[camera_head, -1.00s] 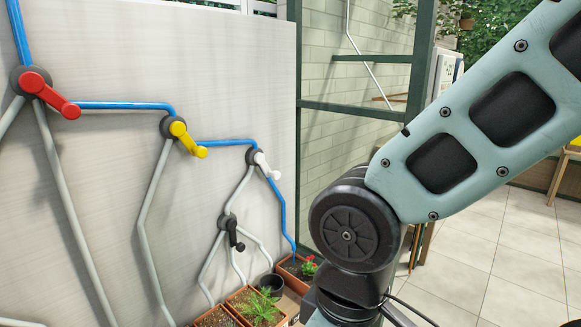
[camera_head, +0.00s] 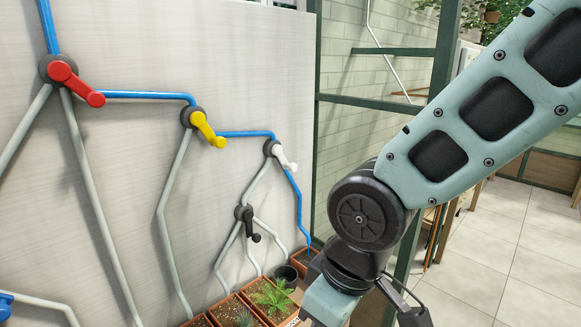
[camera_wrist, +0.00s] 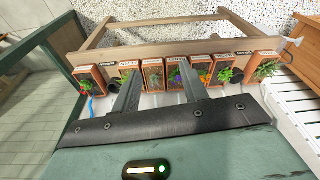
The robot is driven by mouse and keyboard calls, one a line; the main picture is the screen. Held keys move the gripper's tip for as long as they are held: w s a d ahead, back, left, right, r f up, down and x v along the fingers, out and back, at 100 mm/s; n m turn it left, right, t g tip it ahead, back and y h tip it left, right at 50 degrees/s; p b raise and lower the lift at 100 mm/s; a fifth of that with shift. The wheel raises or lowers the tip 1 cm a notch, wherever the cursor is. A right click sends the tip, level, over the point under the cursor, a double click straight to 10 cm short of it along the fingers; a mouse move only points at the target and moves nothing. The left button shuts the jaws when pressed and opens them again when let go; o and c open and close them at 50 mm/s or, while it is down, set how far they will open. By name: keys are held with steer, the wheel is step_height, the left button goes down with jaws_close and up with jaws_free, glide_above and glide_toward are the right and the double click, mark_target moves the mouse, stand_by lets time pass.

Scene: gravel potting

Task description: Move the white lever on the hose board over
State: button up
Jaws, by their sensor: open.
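The white lever (camera_head: 287,161) sits on a round dark valve on the hose board (camera_head: 120,190), at the board's right side in the head view. It points down and to the right. A blue hose joins it from the left, and another blue hose runs down from it to a planter. My gripper shows in the wrist view (camera_wrist: 158,82) with its two dark fingers apart and nothing between them. In the head view my arm stands right of the lever, apart from it, and the fingers there are mostly cut off by the lower edge. The wrist view does not show the lever.
A red lever (camera_head: 76,83), a yellow lever (camera_head: 208,129) and a black lever (camera_head: 248,225) are also on the board. Several planters (camera_head: 235,309) stand below it. A green metal frame (camera_head: 375,100) stands just right of the board. Tiled floor (camera_head: 490,240) is open farther right.

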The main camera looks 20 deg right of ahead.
steer(key=w+d+f+t+y+b, duration=0.1)
steer(key=w+t, duration=0.1)
steer(key=w, duration=0.6)
steer(key=w+d+f+t+y, duration=0.1)
steer(key=w+d+t, duration=0.1)
steer(key=w, duration=0.6)
steer(key=m+t+y+b, duration=0.2)
steer(key=t+y, duration=0.3)
steer(key=t, duration=0.5)
glide_toward(295, 169)
steer(key=p+x, duration=0.3)
steer(key=x, duration=0.7)
steer(key=shift+w+a, duration=0.15)
steer(key=shift+w, duration=0.2)
